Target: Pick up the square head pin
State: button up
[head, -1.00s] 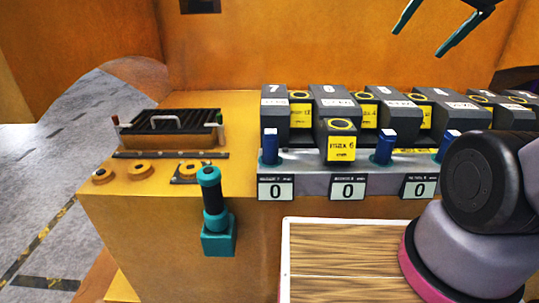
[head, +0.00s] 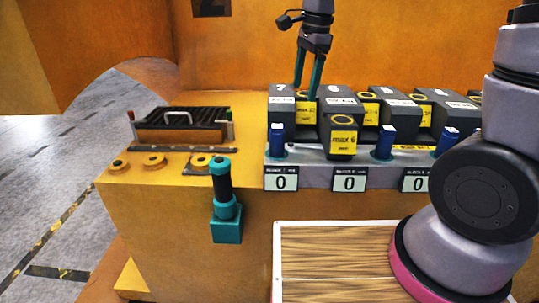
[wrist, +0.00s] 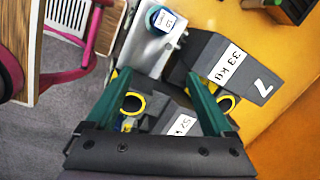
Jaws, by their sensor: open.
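I cannot single out a square head pin with certainty. Several blue upright pegs with pale labelled tops stand along the grey rail, at the left (head: 277,138), in the middle (head: 384,142) and further right (head: 447,139). A labelled blue peg top (wrist: 164,20) also shows in the wrist view, beyond my fingertips. My gripper (head: 307,92) is open and empty, pointing down at the left end of the row of castings. In the wrist view its teal fingers (wrist: 157,75) are spread above dark castings with yellow rings.
Dark numbered castings (head: 341,108) fill the rail's length; one with a yellow face (head: 343,142) sits in front. A teal fixture with a black handle (head: 226,220) is on the counter's front left. A black grille (head: 180,122) stands behind it. A wood-topped surface (head: 345,262) lies in front.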

jog(key=m+g+h, duration=0.1)
jog(key=m, duration=0.1)
send_over(276, 127)
notch_tip(276, 127, down, 6)
jog(key=shift+f, duration=0.2)
notch_tip(276, 127, down, 5)
jog(key=shift+r, duration=0.15)
jog(key=f, duration=0.5)
jog(key=shift+w+d+f, duration=0.15)
jog(key=shift+w+f, duration=0.15)
jog(key=shift+f, duration=0.1)
grip_shut()
